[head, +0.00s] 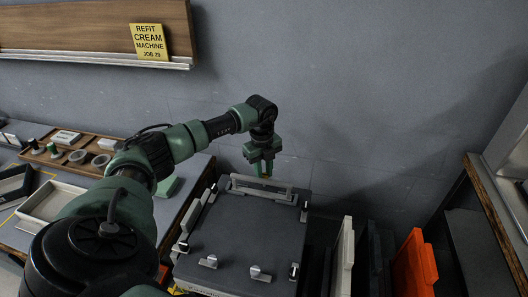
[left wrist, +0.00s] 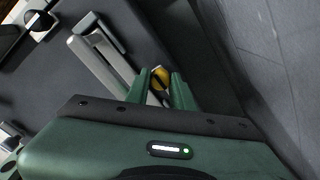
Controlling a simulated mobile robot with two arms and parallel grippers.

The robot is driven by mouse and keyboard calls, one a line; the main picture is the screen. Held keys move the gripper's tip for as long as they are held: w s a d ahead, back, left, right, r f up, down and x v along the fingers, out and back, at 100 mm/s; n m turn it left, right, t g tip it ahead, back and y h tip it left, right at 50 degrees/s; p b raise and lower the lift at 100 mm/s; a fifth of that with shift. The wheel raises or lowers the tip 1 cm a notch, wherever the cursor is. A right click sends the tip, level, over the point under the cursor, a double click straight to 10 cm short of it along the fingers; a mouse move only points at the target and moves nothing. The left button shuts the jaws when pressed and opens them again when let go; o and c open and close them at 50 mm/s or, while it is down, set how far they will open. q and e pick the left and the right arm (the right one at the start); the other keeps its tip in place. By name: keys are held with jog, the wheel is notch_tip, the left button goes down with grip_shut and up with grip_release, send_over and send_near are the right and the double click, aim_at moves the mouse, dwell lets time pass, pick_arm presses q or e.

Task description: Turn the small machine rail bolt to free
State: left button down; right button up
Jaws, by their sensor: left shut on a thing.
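The small machine (head: 235,232) has a flat dark grey top with a pale rail (head: 262,191) along its back edge. The rail also shows in the left wrist view (left wrist: 98,66). My left gripper (head: 263,170) points down at the back of the machine, behind the rail. In the left wrist view its green fingers are shut on a small yellow-topped bolt (left wrist: 160,76) beside the rail. The lower part of the bolt is hidden by the fingers. My right gripper is not in view.
A wooden tray (head: 95,170) with cups and small parts lies on the bench at left, near a pale open tray (head: 48,203). White and orange (head: 415,265) upright panels stand right of the machine. The grey wall is close behind my gripper. A yellow note (head: 149,42) hangs above.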

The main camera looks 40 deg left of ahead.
pick_arm(q)
jog(key=c, duration=1.5)
grip_release()
jog(key=shift+a, duration=0.1)
notch_tip(320, 180, up, 8)
jog(key=shift+s+f+b, duration=0.1)
jog(key=shift+b, duration=0.65)
